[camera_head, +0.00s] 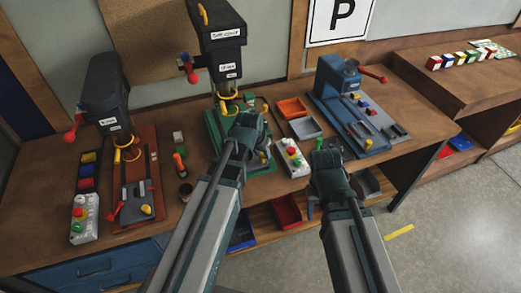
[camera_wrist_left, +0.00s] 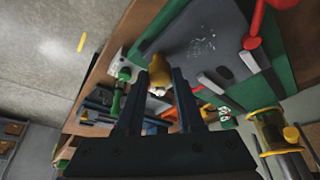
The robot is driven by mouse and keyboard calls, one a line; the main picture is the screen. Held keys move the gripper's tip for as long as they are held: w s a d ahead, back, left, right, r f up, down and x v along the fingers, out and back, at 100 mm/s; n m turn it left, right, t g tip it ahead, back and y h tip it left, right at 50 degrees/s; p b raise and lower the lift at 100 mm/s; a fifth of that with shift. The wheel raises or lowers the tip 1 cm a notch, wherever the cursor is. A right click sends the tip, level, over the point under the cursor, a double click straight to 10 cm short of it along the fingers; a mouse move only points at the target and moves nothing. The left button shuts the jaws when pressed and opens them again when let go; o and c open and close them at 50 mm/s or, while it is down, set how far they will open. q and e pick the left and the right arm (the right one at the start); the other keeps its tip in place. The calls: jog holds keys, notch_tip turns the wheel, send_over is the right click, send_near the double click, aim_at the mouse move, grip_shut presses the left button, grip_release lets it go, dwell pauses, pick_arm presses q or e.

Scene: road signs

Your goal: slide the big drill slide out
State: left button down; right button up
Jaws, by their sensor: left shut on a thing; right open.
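The big drill (camera_head: 218,50) is the tall black drill press in the middle of the bench, on a green base (camera_head: 213,128). In the left wrist view, its grey slide plate (camera_wrist_left: 205,48) lies on the green base, with a yellow knob (camera_wrist_left: 158,72) at its near edge. My left gripper (camera_wrist_left: 159,82) is shut on the yellow knob. In the head view, my left gripper (camera_head: 253,128) covers much of the base and hides most of the slide. My right gripper (camera_head: 328,160) is open and empty, in front of the bench right of the drill.
A smaller drill (camera_head: 108,95) stands at the left. A blue machine (camera_head: 338,95) stands at the right. A button box (camera_head: 291,158) and an orange tray (camera_head: 292,108) sit between the big drill and the blue machine. A red bin (camera_head: 287,212) is below.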

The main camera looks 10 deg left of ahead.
pick_arm(q)
jog(key=shift+s+d, duration=0.15)
jog(key=shift+s, duration=0.1)
jog(key=c, duration=1)
grip_release()
jog(key=o, duration=0.5)
jog(key=shift+s+d, duration=0.1)
